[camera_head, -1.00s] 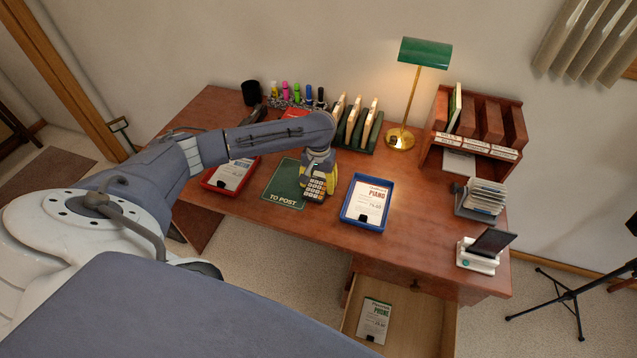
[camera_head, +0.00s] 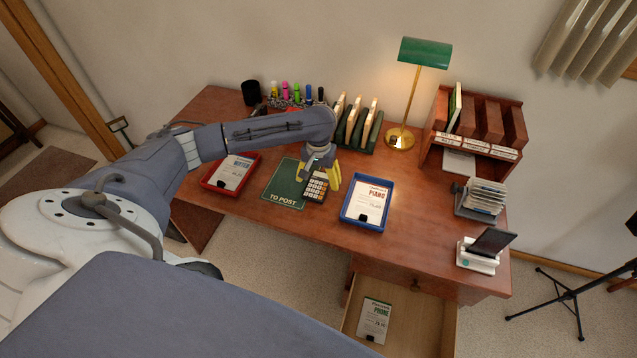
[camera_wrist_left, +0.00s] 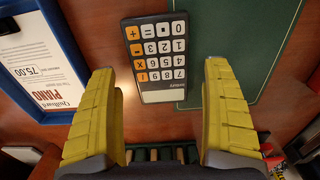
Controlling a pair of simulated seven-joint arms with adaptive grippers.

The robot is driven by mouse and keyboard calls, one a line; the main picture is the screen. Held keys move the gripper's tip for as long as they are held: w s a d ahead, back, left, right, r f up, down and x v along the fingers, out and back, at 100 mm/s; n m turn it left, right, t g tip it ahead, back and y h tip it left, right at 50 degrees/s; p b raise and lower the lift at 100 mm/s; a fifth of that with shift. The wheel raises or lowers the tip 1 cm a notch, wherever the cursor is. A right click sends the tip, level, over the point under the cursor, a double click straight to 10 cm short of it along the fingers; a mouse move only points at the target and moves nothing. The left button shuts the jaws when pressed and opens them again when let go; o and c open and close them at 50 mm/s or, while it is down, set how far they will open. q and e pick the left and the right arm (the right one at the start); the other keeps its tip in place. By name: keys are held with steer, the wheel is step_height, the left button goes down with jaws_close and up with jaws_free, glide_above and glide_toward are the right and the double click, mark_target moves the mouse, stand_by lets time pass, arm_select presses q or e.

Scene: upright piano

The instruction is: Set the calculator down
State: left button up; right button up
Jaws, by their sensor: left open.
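The calculator (camera_head: 316,187) is dark with white and orange keys. It lies on the desk between the green TO POST mat (camera_head: 285,184) and the blue tray (camera_head: 345,212), partly over the mat's right edge. It also shows in the left wrist view (camera_wrist_left: 155,57), face up. My left gripper (camera_head: 318,179) is just above and behind it. Its yellow fingers (camera_wrist_left: 165,105) are spread wide on either side of the calculator's near end, with nothing between them that they touch. My right gripper is not in view.
The blue tray holds a PIANO card. A red tray (camera_head: 213,186) stands left of the mat. A file rack (camera_head: 355,141), markers (camera_head: 296,94) and a brass lamp (camera_head: 400,136) stand at the back. A drawer (camera_head: 408,325) is open below the front edge.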

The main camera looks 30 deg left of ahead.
mark_target(319, 184)
arm_select(q)
step_height(319, 184, up, 10)
stand_by(0.5)
steer(key=shift+r, duration=0.1)
